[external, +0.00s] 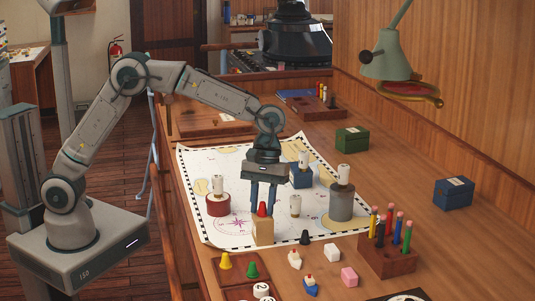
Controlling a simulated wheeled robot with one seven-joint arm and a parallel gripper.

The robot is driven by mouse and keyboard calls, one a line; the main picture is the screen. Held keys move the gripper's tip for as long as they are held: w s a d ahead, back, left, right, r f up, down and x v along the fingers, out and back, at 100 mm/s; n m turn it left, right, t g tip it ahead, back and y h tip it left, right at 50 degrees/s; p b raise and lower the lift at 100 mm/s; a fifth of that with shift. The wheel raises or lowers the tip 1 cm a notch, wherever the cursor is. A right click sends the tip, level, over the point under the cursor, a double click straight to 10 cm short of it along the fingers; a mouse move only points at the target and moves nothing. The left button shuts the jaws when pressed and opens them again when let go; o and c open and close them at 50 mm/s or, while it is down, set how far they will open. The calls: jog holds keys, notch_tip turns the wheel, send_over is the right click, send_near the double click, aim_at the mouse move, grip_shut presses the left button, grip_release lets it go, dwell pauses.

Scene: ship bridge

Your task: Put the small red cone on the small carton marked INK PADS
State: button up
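A small red cone (262,209) stands upright on top of a small tan box (263,232) near the front edge of the chart. No marking can be read on this box. My gripper (264,208) points straight down at the cone, with its two fingers spread apart and the cone showing between them. Whether a finger touches the cone cannot be told. A green box (352,140) and a blue box (454,193) with pale labels stand further right; their lettering is too small to read.
The chart (200,165) bears a red cylinder (218,205), a blue block (301,179) and a grey cylinder (341,204), with white pieces. Yellow (225,261), green (252,270) and dark (305,238) cones stand nearby. A pencil holder (388,258) is right. The right tabletop is partly clear.

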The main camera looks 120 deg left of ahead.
jog(key=o, duration=0.3)
jog(key=w+v, duration=0.1)
jog(key=v, duration=1.1)
jog(key=s+d+r+m+y, duration=0.15)
jog(key=s+d+m, duration=0.25)
jog(key=d, duration=0.4)
jog(key=s+d+r+m, duration=0.1)
jog(key=s+d+m, duration=0.45)
jog(key=d, duration=0.35)
jog(key=s+d+f+m+t+y, duration=0.1)
jog(key=s+d+f+m, duration=0.3)
jog(key=s, duration=0.4)
jog(key=s+d+f+m+t, duration=0.1)
jog(key=s+d+f+m, duration=0.3)
jog(key=s+m, duration=0.3)
jog(key=shift+s+d+t+y, duration=0.4)
jog(key=shift+s+d, duration=0.3)
jog(key=shift+s, duration=0.6)
